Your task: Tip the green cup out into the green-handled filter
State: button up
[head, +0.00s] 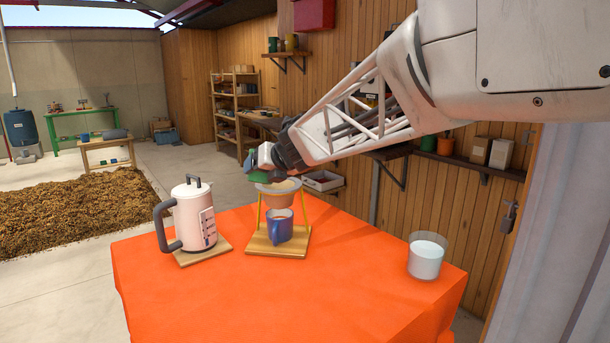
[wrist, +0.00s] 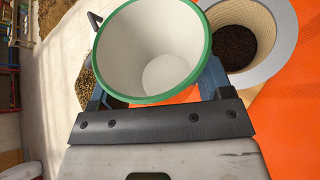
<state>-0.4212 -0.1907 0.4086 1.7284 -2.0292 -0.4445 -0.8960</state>
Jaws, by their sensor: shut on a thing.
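My gripper (head: 264,158) is shut on the green cup (head: 254,168), just above the filter in the head view. In the wrist view, the cup (wrist: 155,88) sits between the fingers, with a green rim and a white inside that looks bare. The filter (head: 279,198) hangs in a stand over a blue mug (head: 280,226). In the wrist view, the filter (wrist: 288,45) is right of the cup, with a pale lining and dark grounds inside. I cannot make out its handle colour; cup and gripper partly cover its top in the head view.
A pale kettle (head: 193,217) stands on a wooden board left of the filter stand (head: 268,248). A glass of whitish liquid (head: 426,256) stands at the right. The orange table (head: 290,300) is clear in front.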

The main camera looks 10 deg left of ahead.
jog(key=shift+w+n+t, duration=0.1)
jog(key=shift+n+t, duration=0.2)
jog(key=shift+t, duration=0.1)
jog(key=shift+f, duration=0.1)
jog(key=shift+w+d+f+n+t, duration=0.25)
jog(key=shift+w+n+t, duration=0.1)
jog(key=shift+n+t, duration=0.4)
jog(key=shift+w+f+t, duration=0.1)
jog(key=shift+t, duration=0.15)
dwell(0.5)
jog(key=shift+s+d+r, duration=0.35)
jog(key=shift+s+r, duration=0.15)
jog(key=shift+s, duration=0.25)
jog(key=shift+s+d+r, duration=0.35)
jog(key=shift+s+r, duration=0.15)
jog(key=shift+s, duration=0.25)
jog(key=shift+s+d+r, duration=0.35)
jog(key=shift+s+r, duration=0.15)
jog(key=shift+s, duration=0.25)
